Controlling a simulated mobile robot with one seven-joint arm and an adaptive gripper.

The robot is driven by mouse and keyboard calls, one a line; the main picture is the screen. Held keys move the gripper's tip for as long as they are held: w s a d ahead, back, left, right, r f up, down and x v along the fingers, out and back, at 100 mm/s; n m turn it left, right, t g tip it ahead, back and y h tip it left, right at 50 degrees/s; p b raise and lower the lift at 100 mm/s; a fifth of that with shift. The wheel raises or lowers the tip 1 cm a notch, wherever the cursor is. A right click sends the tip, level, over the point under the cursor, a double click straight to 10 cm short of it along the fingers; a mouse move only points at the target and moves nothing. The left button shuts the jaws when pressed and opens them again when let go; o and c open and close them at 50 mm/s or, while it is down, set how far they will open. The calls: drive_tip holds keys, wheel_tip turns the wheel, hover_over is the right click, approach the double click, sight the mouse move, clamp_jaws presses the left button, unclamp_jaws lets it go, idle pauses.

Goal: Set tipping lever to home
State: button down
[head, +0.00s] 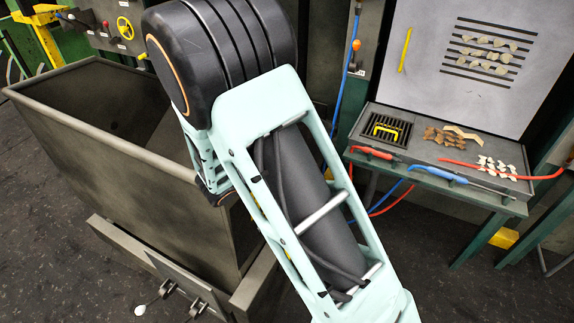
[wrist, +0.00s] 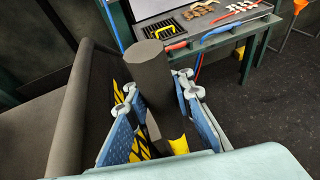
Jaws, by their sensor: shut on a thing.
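In the wrist view, a thick dark grey bar (wrist: 152,66) with a flat end stands between the fingers of my gripper (wrist: 156,88). It looks like a lever's grip, but its lower end and pivot are hidden. The blue fingers are shut on it, one on each side. A yellow part (wrist: 179,145) shows at its foot. In the head view, my arm hides the gripper and the bar. A small lever with a white knob (head: 139,310) shows low on the left, below the bin.
A large grey open bin (head: 205,212) stands left of my arm; its wall also shows in the wrist view (wrist: 70,125). At the right, a green-legged bench (head: 505,205) carries red and blue tools and small parts. Dark floor between them is clear.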

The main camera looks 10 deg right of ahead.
drive_tip(key=w, duration=0.1)
drive_tip(key=w+d, duration=0.1)
drive_tip(key=w, duration=0.1)
drive_tip(key=shift+w+d+f+y, duration=0.2)
drive_tip(key=shift+d+f+y, duration=0.05)
drive_tip(key=shift+y, duration=0.15)
drive_tip(key=shift+s+a, duration=0.1)
drive_tip(key=c, duration=2.1)
unclamp_jaws()
drive_tip(key=shift+a+r, duration=0.1)
drive_tip(key=o, duration=0.4)
drive_tip(key=shift+s, duration=0.1)
drive_tip(key=shift+o, duration=0.2)
drive_tip(key=shift+g, duration=0.3)
drive_tip(key=shift+d, duration=0.2)
drive_tip(key=v, duration=1.2)
